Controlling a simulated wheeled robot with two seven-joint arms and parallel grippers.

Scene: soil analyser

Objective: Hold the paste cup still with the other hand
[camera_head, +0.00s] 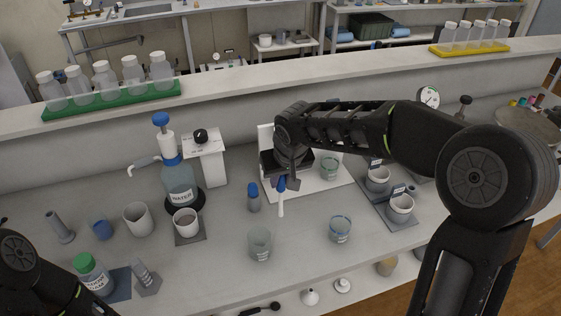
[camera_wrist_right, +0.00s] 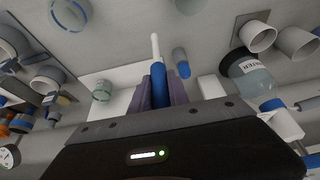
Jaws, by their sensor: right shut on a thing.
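My right gripper (camera_head: 284,182) is shut on a slim blue-and-white probe (camera_head: 281,197), held upright with its white tip down. In the right wrist view the probe (camera_wrist_right: 157,70) sits between the two fingers. No label I can read names the paste cup. A white cup (camera_head: 186,223) stands on a dark square mat left of the probe, apart from my right gripper. Two more pale cups, one at the back (camera_head: 377,179) and one nearer (camera_head: 400,207), stand on grey plates at the right. Only part of my left arm shows at the lower left; its gripper is out of view.
A water wash bottle (camera_head: 179,184) stands behind the white cup. A blue-capped vial (camera_head: 254,198) is left of the probe. Clear beakers stand at the front (camera_head: 260,243) and front right (camera_head: 340,229). A green-capped bottle (camera_head: 92,275) is near my left arm. A raised shelf runs behind.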

